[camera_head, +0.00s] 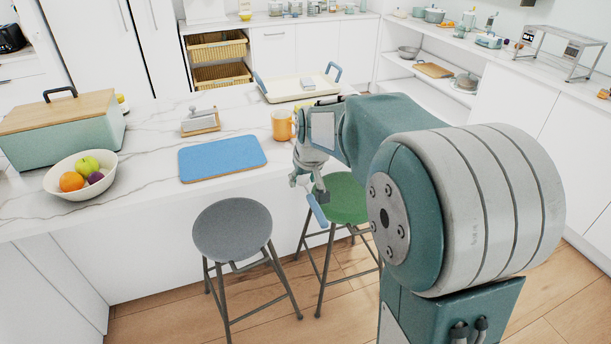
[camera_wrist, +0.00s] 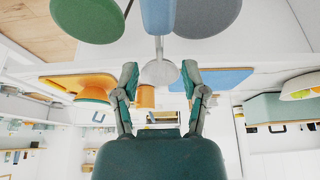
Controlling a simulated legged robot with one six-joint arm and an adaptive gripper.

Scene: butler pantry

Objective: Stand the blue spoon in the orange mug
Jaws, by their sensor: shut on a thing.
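The blue spoon (camera_head: 317,210) hangs from my gripper (camera_head: 311,188) with its blue handle pointing down, in front of the counter's edge and above the stools. In the wrist view its blue handle (camera_wrist: 158,16) runs to the top edge and its grey bowl (camera_wrist: 159,72) lies between my fingertips (camera_wrist: 159,78). My gripper is shut on the spoon at its bowl end. The orange mug (camera_head: 282,125) stands upright on the white counter, left of and behind my gripper. In the wrist view the mug (camera_wrist: 146,97) shows beyond the spoon, partly covered.
A blue mat (camera_head: 222,158) lies left of the mug. A fruit bowl (camera_head: 80,189), a lidded box (camera_head: 62,128) and a tray (camera_head: 282,96) are on the counter. Grey (camera_head: 232,230) and green (camera_head: 346,196) stools stand in front. An orange bowl-like thing (camera_wrist: 95,87) shows in the wrist view.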

